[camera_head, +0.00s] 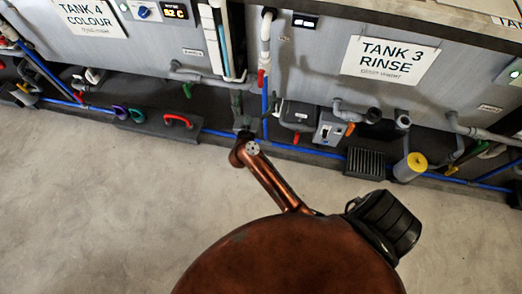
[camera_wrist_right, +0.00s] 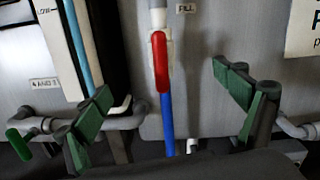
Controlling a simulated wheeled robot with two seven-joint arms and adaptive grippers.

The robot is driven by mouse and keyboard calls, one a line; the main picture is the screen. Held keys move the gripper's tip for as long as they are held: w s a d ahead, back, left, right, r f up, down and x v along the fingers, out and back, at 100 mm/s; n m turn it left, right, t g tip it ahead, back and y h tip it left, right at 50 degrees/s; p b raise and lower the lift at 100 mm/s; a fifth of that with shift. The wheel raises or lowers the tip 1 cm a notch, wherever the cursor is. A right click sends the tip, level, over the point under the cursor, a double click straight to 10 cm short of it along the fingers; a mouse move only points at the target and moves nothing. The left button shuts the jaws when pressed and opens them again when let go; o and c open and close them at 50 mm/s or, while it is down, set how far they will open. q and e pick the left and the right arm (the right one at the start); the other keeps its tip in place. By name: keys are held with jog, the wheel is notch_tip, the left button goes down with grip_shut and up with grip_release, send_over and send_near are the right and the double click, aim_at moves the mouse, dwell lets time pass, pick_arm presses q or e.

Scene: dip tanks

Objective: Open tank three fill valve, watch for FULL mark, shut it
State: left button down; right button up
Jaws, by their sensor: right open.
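The tank three rinse sign (camera_head: 388,60) is on the grey tank front. The fill valve's red lever (camera_wrist_right: 160,62) stands upright, in line with its pipe, beside a FILL label (camera_wrist_right: 186,8); it is small in the head view (camera_head: 261,79). My right gripper (camera_wrist_right: 170,108) is open, its green-padded fingers apart on either side of the lever's pipe, with nothing between them touching; it also shows in the head view (camera_head: 257,104). A level gauge (camera_head: 222,42) is left of the pipe; its LOW mark shows in the wrist view. I cannot make out a FULL mark. My left gripper is out of view.
A blue pipe (camera_head: 325,153) runs low along the tanks. A red handle (camera_head: 178,121) and a green handle (camera_head: 187,90) are to the left. A black grate (camera_head: 365,162) and a yellow-topped cylinder (camera_head: 411,167) stand right. The concrete floor (camera_head: 90,200) is clear.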

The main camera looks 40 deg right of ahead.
pick_arm(q)
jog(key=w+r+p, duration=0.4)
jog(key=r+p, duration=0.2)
jog(key=p, duration=0.1)
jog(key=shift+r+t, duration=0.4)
pick_arm(e)
jog(key=s+a+f+n+t+y, duration=0.1)
jog(key=s+a+f+n+y, duration=0.1)
jog(key=f+n, duration=0.6)
jog(key=s+a+f+n+t+y, duration=0.1)
jog(key=s+f+n+y, duration=0.3)
jog(key=f+n, duration=0.5)
jog(key=s+a+f+n+t+y, duration=0.1)
jog(key=s+a+f+n+y, duration=0.2)
jog(key=f+n, duration=0.6)
jog(key=shift+s+n+y, duration=0.5)
jog(key=shift+n+y, duration=0.1)
jog(key=shift+y, duration=0.4)
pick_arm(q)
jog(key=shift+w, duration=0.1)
pick_arm(e)
jog(key=shift+r, duration=0.1)
